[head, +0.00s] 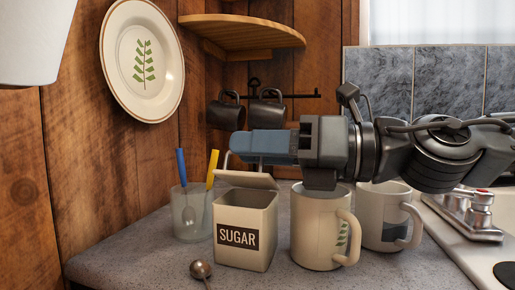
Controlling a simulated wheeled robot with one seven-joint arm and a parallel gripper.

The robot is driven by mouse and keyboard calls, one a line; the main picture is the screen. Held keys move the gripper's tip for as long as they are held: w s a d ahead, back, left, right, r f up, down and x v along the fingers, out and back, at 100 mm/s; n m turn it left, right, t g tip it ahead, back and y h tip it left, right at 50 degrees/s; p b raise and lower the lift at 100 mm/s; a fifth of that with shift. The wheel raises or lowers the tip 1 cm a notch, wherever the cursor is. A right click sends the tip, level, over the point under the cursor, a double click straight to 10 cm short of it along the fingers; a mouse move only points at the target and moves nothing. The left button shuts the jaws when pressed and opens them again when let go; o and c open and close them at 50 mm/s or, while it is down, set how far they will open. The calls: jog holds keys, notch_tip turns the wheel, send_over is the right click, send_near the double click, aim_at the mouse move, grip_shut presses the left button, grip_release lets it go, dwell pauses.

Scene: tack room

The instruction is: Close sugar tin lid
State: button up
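The sugar tin (232,258) is a cream square tin with a black "SUGAR" label, standing upright on the counter. Its lid (247,180) is raised and tilted above the tin's opening, so the tin stands open. A thin wire loop (227,158) rises by the lid's left side. My gripper (257,143) comes in from the right, pointing left, with its blue-grey fingers just above the lid. I cannot tell whether the fingers touch the lid or the wire. They show from the side, and any gap between them is hidden.
A mug with a leaf pattern (314,236) stands close right of the tin, with another mug (370,215) behind it. A small scoop (201,269) lies in front. The sink (462,235) is at right.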

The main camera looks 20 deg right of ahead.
notch_tip(320, 180, up, 5)
jog(key=shift+f+p, duration=0.2)
jog(key=shift+p, duration=0.3)
jog(key=s+d+r, duration=0.1)
jog(key=d+r, duration=0.1)
jog(key=d, duration=0.1)
jog(key=s+d+r, duration=0.2)
jog(key=d, duration=0.2)
jog(key=s+d+r+p, duration=0.1)
jog(key=s+d+r, duration=0.1)
jog(key=d, duration=0.1)
jog(key=shift+d+r, duration=0.2)
jog(key=shift+d, duration=0.1)
